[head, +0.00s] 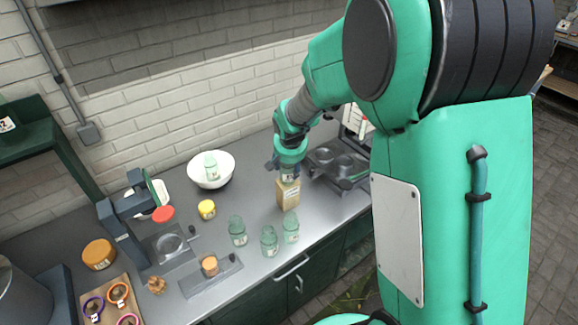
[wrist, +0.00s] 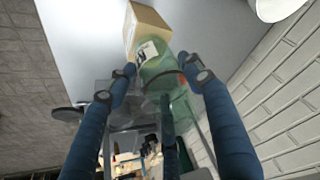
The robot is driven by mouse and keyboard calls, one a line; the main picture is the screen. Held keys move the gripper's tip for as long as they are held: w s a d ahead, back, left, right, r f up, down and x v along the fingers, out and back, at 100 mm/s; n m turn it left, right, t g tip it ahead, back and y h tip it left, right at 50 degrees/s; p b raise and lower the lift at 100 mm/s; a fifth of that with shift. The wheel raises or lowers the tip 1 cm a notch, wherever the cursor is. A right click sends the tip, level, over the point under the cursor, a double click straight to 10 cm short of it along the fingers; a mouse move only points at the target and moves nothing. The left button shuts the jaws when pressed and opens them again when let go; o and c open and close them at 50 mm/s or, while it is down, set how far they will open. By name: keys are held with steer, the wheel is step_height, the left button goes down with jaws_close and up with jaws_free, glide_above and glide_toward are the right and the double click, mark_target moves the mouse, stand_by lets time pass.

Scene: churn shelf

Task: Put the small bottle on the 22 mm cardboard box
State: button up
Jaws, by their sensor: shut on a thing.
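My gripper (head: 287,164) is shut on a small green glass bottle with a pale label; the bottle (wrist: 158,58) shows between the blue fingers (wrist: 157,70) in the wrist view. In the head view the bottle is mostly hidden by the gripper, with its label (head: 289,175) just above the cardboard box (head: 288,194). The tan box stands upright on the counter; it also shows beyond the bottle in the wrist view (wrist: 148,20). I cannot tell whether the bottle touches the box top.
Several similar green bottles (head: 269,241) stand on the counter in front of the box. A white bowl (head: 222,178) holding another bottle is at the back. A dark tray with round wells (head: 338,165) lies to the right.

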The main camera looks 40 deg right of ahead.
steer(key=shift+f, duration=0.15)
steer(key=o, duration=1.3)
steer(key=shift+s+a+r, duration=0.1)
steer(key=shift+r, duration=0.55)
steer(key=p+v, duration=0.1)
steer(key=v, duration=1)
steer(key=shift+a, duration=0.1)
